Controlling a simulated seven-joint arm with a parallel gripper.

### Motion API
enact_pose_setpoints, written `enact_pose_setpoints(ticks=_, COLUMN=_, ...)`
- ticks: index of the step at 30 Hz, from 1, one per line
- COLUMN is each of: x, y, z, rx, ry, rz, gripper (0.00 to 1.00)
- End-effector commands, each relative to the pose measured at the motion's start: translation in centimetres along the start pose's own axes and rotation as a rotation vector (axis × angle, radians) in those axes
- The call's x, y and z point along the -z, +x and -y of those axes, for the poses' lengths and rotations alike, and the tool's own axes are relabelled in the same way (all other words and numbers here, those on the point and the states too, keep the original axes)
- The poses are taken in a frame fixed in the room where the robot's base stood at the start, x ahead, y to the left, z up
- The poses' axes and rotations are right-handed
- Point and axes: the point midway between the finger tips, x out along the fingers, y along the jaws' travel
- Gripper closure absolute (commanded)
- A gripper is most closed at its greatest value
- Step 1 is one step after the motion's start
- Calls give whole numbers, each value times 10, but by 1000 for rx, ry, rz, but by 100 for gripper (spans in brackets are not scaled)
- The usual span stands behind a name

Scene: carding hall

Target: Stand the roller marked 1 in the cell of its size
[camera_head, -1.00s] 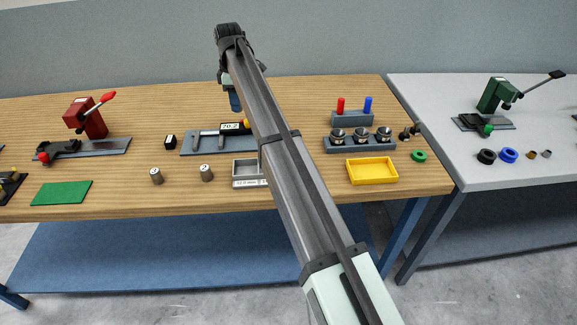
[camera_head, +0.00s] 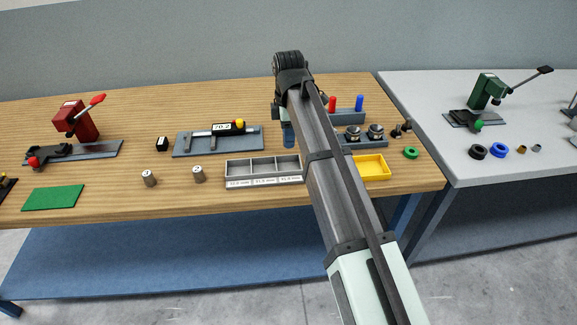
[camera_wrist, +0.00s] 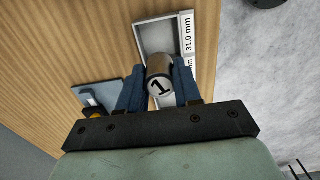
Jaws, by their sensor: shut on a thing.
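The roller marked 1 (camera_wrist: 159,86) is a metal cylinder with a black 1 on its end, which faces the wrist camera. My gripper (camera_wrist: 158,92) is shut on it with blue fingers on both sides. A grey tray (camera_head: 228,172) on the bench has three cells in a row and a size label before each. In the wrist view the tray (camera_wrist: 139,36) lies beyond the roller, and a 31.0 mm label is readable. The roller covers part of the tray there. In the head view my gripper (camera_head: 288,135) shows above the back right of the tray; the roller is hidden.
Two other rollers stand left of the tray, one here (camera_head: 149,178) and one nearer it (camera_head: 198,174). A caliper stand (camera_head: 190,145) lies behind them. A yellow tray (camera_head: 372,168) and a grey block with cups (camera_head: 365,143) are to the right. A green mat (camera_head: 52,198) lies front left.

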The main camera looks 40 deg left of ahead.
Motion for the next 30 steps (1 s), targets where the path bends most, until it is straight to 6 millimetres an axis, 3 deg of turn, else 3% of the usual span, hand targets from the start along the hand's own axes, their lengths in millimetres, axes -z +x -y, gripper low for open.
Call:
enact_pose_setpoints(ticks=10, x=0, y=51, z=1, rx=2, ry=-3, rz=0, gripper=100)
enact_pose_setpoints(ticks=24, x=0, y=95, z=0, rx=1, ry=-2, rz=0, gripper=100)
enact_pose_setpoints(ticks=30, x=0, y=96, z=0, rx=-1, ry=-2, rz=0, gripper=100)
